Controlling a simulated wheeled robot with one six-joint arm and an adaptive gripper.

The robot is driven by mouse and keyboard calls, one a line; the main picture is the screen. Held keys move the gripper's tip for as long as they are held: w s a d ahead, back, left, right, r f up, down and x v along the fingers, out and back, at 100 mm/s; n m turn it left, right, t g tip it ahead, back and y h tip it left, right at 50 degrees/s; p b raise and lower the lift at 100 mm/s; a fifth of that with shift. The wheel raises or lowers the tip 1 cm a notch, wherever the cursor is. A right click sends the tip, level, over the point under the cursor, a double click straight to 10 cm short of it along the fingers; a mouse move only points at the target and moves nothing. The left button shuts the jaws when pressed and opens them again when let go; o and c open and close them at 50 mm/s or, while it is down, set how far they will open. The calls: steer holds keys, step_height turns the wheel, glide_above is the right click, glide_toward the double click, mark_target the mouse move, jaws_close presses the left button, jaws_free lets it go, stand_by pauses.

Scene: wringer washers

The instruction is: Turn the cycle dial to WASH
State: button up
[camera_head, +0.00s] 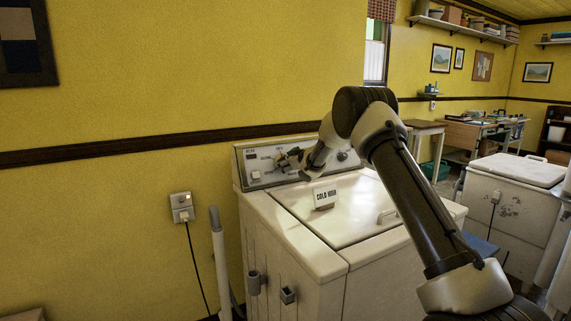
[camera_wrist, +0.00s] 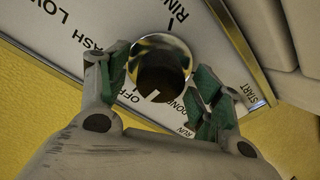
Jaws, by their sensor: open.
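A round dark dial (camera_wrist: 160,72) with a shiny rim sits on the washer's white control panel (camera_wrist: 85,30) in the wrist view. A white pointer line on the dial faces the lower edge of the picture, between printed OFF and DONE. Partly cut lettering ending in ASH, with LOW, is at the upper left; RIN shows at the top. My gripper (camera_wrist: 163,66) is open, with one green-padded finger on each side of the dial; contact cannot be told. In the head view my gripper (camera_head: 287,159) is at the panel of the white washer (camera_head: 293,250) and hides the dial.
A second knob (camera_head: 342,156) is at the panel's right. A wall outlet (camera_head: 181,207) with a plug and a grey upright pipe (camera_head: 219,262) are left of the washer. Another white appliance (camera_head: 510,195) stands right.

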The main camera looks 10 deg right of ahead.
steer(key=shift+w+f, duration=0.1)
steer(key=shift+w, duration=0.05)
steer(key=c, duration=0.9)
steer(key=shift+a+m, duration=0.1)
steer(key=shift+m, duration=0.2)
steer(key=m, duration=0.5)
steer(key=shift+a, duration=0.1)
steer(key=m, duration=0.4)
steer(key=shift+m+t, duration=0.3)
steer(key=shift+t, duration=0.1)
steer(key=shift+m+h, duration=0.3)
steer(key=shift+m, duration=0.6)
